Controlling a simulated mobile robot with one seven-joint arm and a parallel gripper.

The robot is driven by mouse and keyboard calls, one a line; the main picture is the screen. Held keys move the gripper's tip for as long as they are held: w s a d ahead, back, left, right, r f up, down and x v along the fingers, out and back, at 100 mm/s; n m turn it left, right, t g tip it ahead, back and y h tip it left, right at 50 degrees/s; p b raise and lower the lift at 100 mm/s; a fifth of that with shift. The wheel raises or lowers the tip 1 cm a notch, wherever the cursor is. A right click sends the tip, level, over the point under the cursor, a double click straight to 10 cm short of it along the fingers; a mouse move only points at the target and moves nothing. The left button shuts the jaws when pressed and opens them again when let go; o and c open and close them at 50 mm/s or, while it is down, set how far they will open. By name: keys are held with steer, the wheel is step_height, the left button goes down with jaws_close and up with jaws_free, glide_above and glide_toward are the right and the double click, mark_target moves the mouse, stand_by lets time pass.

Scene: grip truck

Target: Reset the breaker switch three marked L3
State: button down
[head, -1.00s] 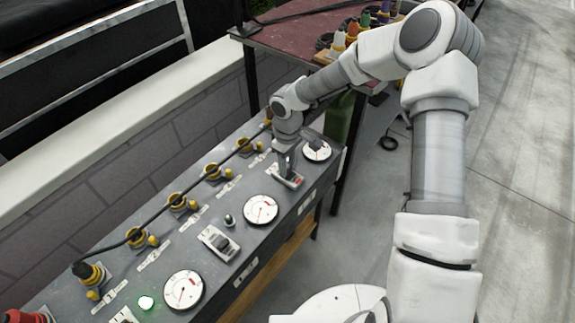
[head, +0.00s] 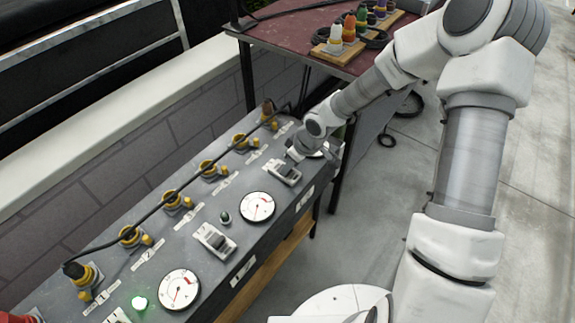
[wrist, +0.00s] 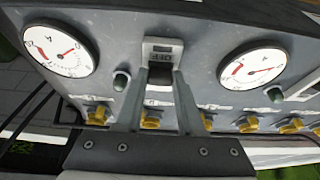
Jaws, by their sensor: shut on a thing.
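The third breaker switch (head: 283,172) is a light housing with a dark lever, at the right part of the grey panel (head: 160,275), between two dials. The wrist view shows its housing (wrist: 162,50) with an upside-down OFF mark. My gripper (wrist: 159,80) has one finger on each side of the dark lever, shut on it. In the head view my wrist leans in from the upper right, and the fingertips are hard to make out. The L3 mark is not readable.
A middle breaker switch (head: 214,241) and a dial (head: 257,206) sit to the left. A green lamp (head: 139,302) is lit; another lamp (head: 225,217) is dark. Yellow connectors (head: 173,199) and a black cable run along the back. A red-topped table (head: 290,45) stands behind.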

steer(key=shift+s+d+f+t+y, duration=0.1)
steer(key=shift+s+d+t+y, duration=0.15)
steer(key=shift+y, duration=0.25)
steer(key=shift+w, duration=0.1)
steer(key=c, duration=0.5)
jaws_free()
steer(key=p+v, duration=0.9)
steer(key=v, duration=0.8)
steer(key=shift+s+d, duration=0.15)
steer(key=shift+s, duration=0.1)
